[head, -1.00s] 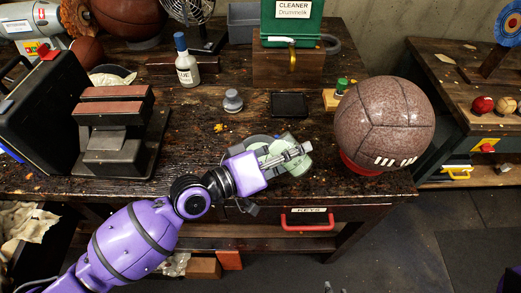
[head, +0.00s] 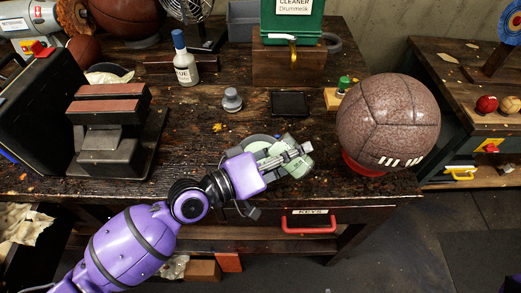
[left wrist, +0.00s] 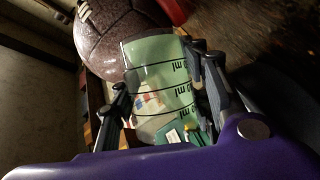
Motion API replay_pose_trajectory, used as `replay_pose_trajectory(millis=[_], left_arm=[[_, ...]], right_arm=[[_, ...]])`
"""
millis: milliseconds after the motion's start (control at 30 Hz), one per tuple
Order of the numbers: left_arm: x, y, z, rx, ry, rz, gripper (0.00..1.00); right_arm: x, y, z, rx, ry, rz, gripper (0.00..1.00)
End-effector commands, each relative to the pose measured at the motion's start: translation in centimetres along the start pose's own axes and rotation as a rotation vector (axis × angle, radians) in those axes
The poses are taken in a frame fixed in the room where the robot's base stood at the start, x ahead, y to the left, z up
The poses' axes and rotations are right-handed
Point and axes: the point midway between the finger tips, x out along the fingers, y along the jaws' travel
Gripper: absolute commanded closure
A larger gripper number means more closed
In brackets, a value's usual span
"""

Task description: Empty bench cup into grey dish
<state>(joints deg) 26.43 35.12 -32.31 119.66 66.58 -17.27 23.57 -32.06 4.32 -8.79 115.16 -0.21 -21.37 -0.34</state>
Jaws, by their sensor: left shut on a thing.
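The cup is pale green and see-through with dark measuring marks. In the left wrist view the cup (left wrist: 155,52) lies between the two fingers, its wide end towards the brown ball. In the head view the cup (head: 301,167) shows partly behind the fingers. My left gripper (head: 298,152) is shut on the cup, low over the front of the bench, and the cup looks tilted. A grey dish (head: 254,139) shows just behind the gripper, mostly hidden by it. I cannot tell what the cup or dish holds. My right gripper is not in view.
A big brown leather ball (head: 388,115) sits on a red ring (head: 362,167) close right of the cup. A dark square tray (head: 289,103), a grey knobbed weight (head: 232,99) and a glue bottle (head: 185,63) stand behind. A black clamp-like block (head: 110,140) stands left.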

Motion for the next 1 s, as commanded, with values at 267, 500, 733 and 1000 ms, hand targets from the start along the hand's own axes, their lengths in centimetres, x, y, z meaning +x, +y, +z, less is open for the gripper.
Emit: replay_pose_trajectory(millis=[267, 500, 733, 1000], left_arm=[[0.02, -0.15, 0.09, -0.019, 0.004, 0.009, 0.94], [0.01, -0.07, 0.01, -0.033, 0.007, 0.016, 0.94], [0.0, -0.04, -0.05, -0.048, 0.009, 0.021, 0.94], [-0.02, 0.02, -0.12, -0.066, 0.012, 0.028, 0.94]], right_arm=[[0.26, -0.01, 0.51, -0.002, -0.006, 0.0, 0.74], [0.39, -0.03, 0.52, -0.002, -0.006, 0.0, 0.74], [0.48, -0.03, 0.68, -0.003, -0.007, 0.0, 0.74], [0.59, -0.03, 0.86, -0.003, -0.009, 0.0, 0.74]])
